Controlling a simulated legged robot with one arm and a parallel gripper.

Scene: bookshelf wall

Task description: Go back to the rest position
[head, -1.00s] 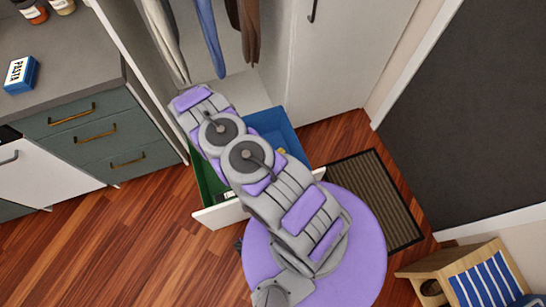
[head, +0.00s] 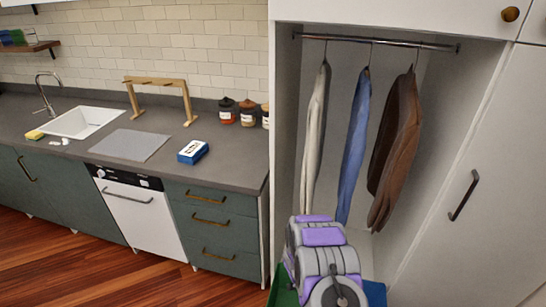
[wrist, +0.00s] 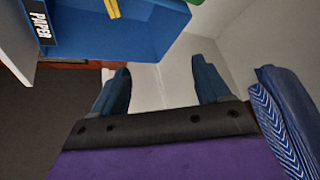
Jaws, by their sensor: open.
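My arm (head: 325,262) rises from the bottom of the head view, in front of the open wardrobe. My gripper (wrist: 162,75) shows only in the wrist view. Its two blue fingers are spread wide with nothing between them. A blue bin (wrist: 125,38) with a dark PAPER label lies above the fingers in that view. A yellow object (wrist: 112,8) shows at its upper edge. In the head view, parts of a green bin (head: 284,288) and a blue bin (head: 375,292) show low beside my arm. The gripper's tip is hidden in the head view.
White, blue and brown garments (head: 396,150) hang in the wardrobe above my arm. A white door (head: 490,190) stands at right. A counter (head: 225,165) at left carries a blue pasta box (head: 193,152) and jars. A blue patterned thing (wrist: 285,125) is close right in the wrist view.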

